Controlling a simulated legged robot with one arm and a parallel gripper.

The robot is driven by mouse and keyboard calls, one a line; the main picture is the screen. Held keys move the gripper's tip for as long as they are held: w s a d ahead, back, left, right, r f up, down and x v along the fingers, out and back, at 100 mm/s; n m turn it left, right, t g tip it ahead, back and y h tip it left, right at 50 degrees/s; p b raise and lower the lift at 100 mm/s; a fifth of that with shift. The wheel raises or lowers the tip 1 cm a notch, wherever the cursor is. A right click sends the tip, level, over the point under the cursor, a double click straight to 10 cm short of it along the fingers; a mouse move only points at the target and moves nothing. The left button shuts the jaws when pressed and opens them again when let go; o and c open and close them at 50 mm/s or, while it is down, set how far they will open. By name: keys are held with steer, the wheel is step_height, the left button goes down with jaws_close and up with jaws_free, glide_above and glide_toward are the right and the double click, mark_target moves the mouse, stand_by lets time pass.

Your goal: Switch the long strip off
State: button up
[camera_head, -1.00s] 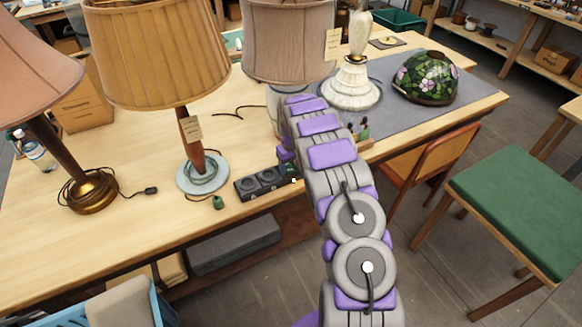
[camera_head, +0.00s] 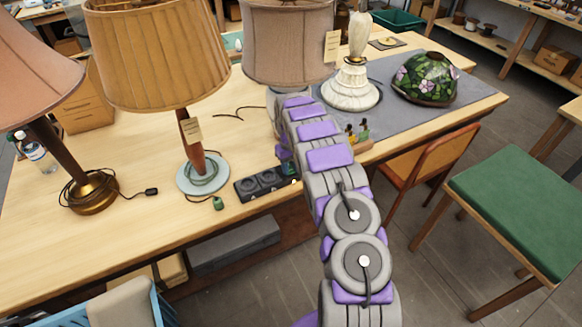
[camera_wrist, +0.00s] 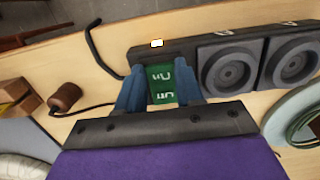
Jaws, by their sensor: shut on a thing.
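The long strip (camera_head: 262,183) is a dark block with round sockets at the front edge of the bench. In the wrist view the strip (camera_wrist: 195,48) runs across the top, with two empty-looking round sockets to the right. A small bright white patch (camera_wrist: 157,43) shows on its upper side. Whether the plug is seated in a socket cannot be told. In the head view my arm partly hides the gripper.
A lamp with a tan shade (camera_head: 158,50) and a pale round base stands left of the strip. A loose green plug (camera_head: 218,203) lies by that base. In the wrist view a brown plug (camera_wrist: 66,97) with a dark cord lies nearby. A chair (camera_head: 430,165) stands right.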

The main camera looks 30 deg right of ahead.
mark_target(290, 170)
steer(key=shift+w+a+r+g+p, duration=0.1)
steer(key=shift+w+r+g+p, duration=0.1)
steer(key=shift+w+g+p, duration=0.3)
steer(key=shift+g, duration=0.5)
steer(key=shift+s, duration=0.1)
steer(key=o, duration=1)
steer(key=shift+o, duration=0.2)
steer(key=shift+r, duration=0.1)
steer(key=r+p, duration=0.1)
steer(key=r, duration=0.2)
steer(key=shift+d+r, duration=0.15)
steer(key=shift+d, duration=0.05)
steer(key=s+a, duration=0.2)
steer(key=s, duration=0.5)
steer(key=s+a+r+p, duration=0.1)
steer(key=s+a, duration=0.1)
steer(key=s, duration=0.6)
steer(key=shift+s+a+r, duration=0.2)
steer(key=shift+a, duration=0.1)
